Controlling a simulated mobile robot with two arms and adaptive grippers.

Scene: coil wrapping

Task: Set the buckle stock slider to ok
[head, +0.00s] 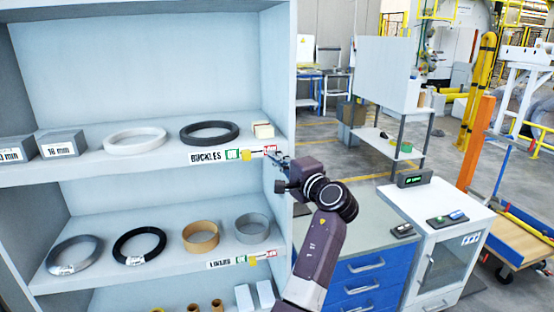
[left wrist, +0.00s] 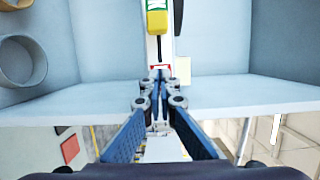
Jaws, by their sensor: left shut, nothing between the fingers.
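The buckle stock slider sits on the upper shelf's front edge, right of the BUCKLES label (head: 208,157). Its yellow knob (head: 247,155) is beside the green mark (head: 232,154), on the side toward the red mark (head: 270,150). In the left wrist view the yellow knob (left wrist: 157,22) is at the top, with a dark slot running down from it to the red mark (left wrist: 153,68). My left gripper (left wrist: 157,82) is shut and empty at the red end, apart from the knob. In the head view the left gripper (head: 277,161) partly covers that end. My right gripper is not in view.
Rings and small boxes stand on the upper shelf (head: 90,158). A similar slider with a yellow knob (head: 253,261) is on the lower shelf edge, near my left arm. A blue drawer cabinet (head: 365,285) and a white cabinet (head: 455,235) stand to the right.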

